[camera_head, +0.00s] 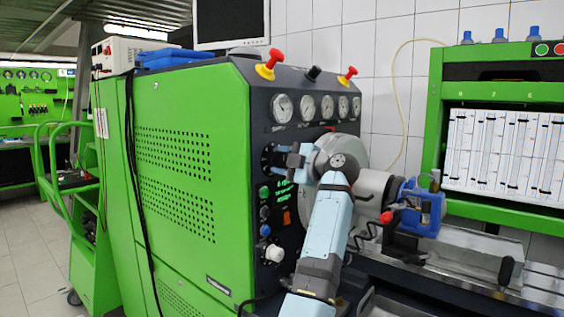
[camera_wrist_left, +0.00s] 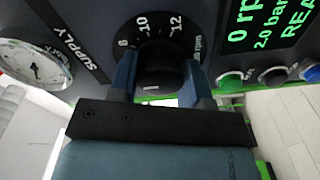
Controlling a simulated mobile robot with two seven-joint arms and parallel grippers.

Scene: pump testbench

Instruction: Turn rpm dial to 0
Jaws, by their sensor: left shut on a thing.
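The rpm dial is a black round knob (camera_wrist_left: 160,66) with white numbers 8, 10 and 12 around it in the left wrist view. In the head view the dial (camera_head: 266,158) sits on the dark front panel of the green testbench. My left gripper (camera_head: 283,158) reaches it from the right and is shut on the knob, with one blue finger on each side in the wrist view. A display (camera_wrist_left: 262,25) with green text reads 0 rpm and 2.0 bar. My right gripper is not in view.
Green, blue and other buttons (camera_wrist_left: 230,78) lie below the display. Pressure gauges (camera_head: 305,108) and red knobs (camera_head: 270,64) are above the dial. A blue pump-like part (camera_head: 421,207) is to the right of my arm. A green rack (camera_head: 434,130) stands at the right.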

